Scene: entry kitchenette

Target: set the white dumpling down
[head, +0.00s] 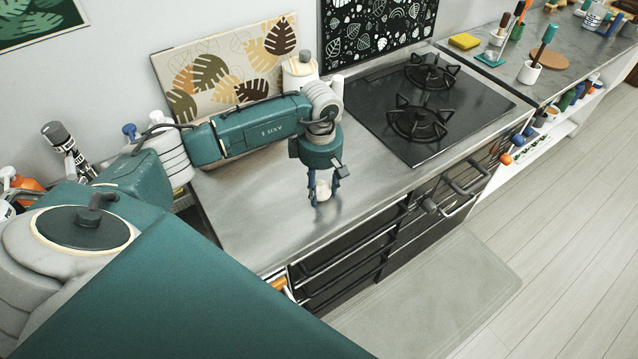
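The white dumpling (323,190) is small and pale. It sits between the fingers of my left gripper (323,196), low over the steel counter (255,215). The fingers are on both sides of it and appear closed on it. I cannot tell whether the dumpling touches the counter. My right gripper is not in view.
A black gas hob (385,135) lies to the right of my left gripper. A leaf-patterned board (215,70) and a white canister (299,72) stand at the back. The counter around the gripper is bare. Drawers (350,262) are below the front edge.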

